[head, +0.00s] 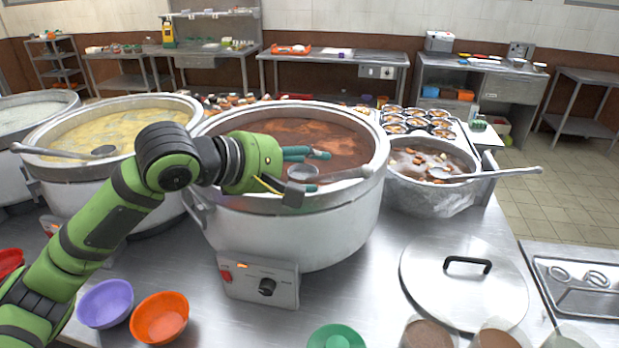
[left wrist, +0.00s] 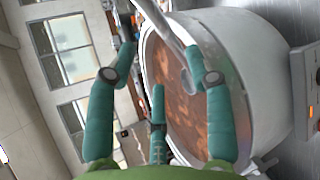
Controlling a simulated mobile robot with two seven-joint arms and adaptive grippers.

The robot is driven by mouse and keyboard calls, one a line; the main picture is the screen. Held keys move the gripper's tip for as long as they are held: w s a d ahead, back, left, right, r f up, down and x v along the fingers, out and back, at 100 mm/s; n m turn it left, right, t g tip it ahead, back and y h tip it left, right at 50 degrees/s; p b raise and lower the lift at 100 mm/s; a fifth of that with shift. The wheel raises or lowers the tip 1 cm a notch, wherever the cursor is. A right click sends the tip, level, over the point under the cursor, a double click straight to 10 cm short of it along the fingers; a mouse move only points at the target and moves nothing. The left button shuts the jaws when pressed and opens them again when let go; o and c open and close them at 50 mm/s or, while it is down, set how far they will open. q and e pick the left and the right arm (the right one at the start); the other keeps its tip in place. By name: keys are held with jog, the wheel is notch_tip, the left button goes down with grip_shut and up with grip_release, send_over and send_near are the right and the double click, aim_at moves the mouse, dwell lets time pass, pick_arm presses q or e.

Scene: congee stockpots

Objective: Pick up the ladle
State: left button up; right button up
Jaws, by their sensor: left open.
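A steel ladle (head: 345,175) lies at the right front rim of the large middle pot (head: 300,222), its handle pointing right and its bowl over the brown soup. My left gripper (head: 311,170) is over the near side of this pot, open, with its green-blue fingers around the ladle's bowl end. In the left wrist view the ladle handle (left wrist: 160,20) runs from the top edge down to the right fingertip of my gripper (left wrist: 160,58). Contact there cannot be told. The ladle bowl is partly hidden by the right finger. My right gripper is not in view.
Another ladle (head: 68,152) rests in the yellow congee pot; a third (head: 495,173) rests across the smaller right pot (head: 430,200). A lid (head: 430,285) lies on the counter at right. Purple (head: 105,303) and orange (head: 160,318) bowls stand front left.

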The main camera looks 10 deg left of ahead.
aim_at(336, 173)
pick_arm(q)
jog(key=p+x, duration=0.1)
jog(key=x, duration=0.1)
jog(key=p+x, duration=0.1)
jog(key=x, duration=0.1)
jog(key=s+d+p+x, duration=0.1)
jog(key=x, duration=0.1)
jog(key=shift+w, duration=0.1)
jog(key=shift+w+d+f, duration=0.25)
jog(key=shift+f, duration=0.05)
grip_shut()
